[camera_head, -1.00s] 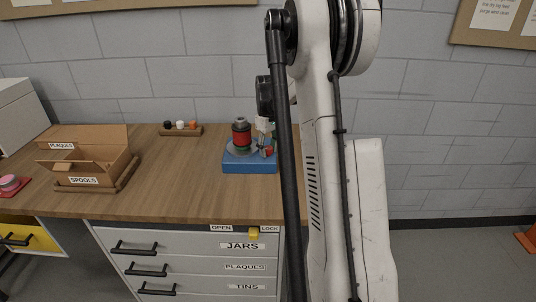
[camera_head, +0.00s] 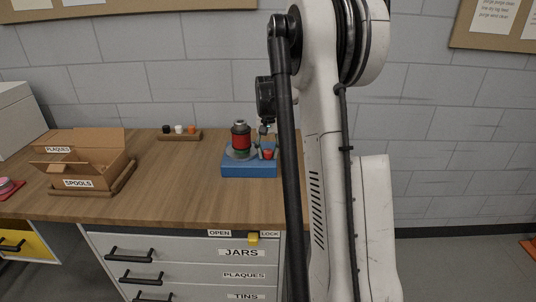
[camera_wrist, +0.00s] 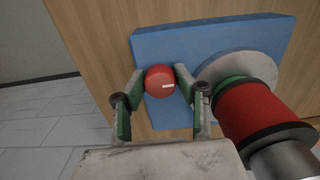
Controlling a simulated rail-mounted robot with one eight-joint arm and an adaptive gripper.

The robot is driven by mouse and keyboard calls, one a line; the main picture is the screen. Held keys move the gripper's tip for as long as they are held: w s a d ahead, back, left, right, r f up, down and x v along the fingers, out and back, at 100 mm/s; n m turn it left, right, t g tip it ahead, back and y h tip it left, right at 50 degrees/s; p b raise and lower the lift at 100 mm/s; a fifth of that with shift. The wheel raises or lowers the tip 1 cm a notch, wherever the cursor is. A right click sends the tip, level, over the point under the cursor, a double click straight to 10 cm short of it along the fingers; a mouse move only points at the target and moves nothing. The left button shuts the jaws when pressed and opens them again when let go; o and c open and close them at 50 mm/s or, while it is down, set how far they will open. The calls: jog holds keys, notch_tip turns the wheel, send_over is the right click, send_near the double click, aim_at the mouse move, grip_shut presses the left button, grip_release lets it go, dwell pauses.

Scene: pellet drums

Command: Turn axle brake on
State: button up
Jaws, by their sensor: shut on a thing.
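A blue base (camera_head: 248,171) stands on the wooden bench, and its edge also shows in the wrist view (camera_wrist: 215,38). It bears a red spool with dark flanges (camera_head: 240,140) on a grey disc; the spool is large at the right in the wrist view (camera_wrist: 255,112). A round red knob (camera_wrist: 160,80) with a small white mark sits on the blue base beside the disc. My gripper (camera_wrist: 160,76) has its two green-and-grey fingers on either side of the knob, shut on it. In the head view my arm hides part of this area; the red knob (camera_head: 268,154) still shows.
A cardboard box labelled PLAQUES and SPOOLS (camera_head: 84,164) is at the bench's left. A small rack with coloured pieces (camera_head: 180,136) stands at the back. Drawers labelled JARS, PLAQUES and TINS (camera_head: 242,253) are below, with a yellow slider (camera_head: 253,238) above. The middle bench top is clear.

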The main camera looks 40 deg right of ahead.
aim_at(268, 150)
jog(key=shift+m, duration=0.3)
jog(key=o, duration=1.1)
jog(key=shift+r, duration=0.15)
notch_tip(268, 150, up, 12)
jog(key=shift+f, duration=0.1)
dwell(0.3)
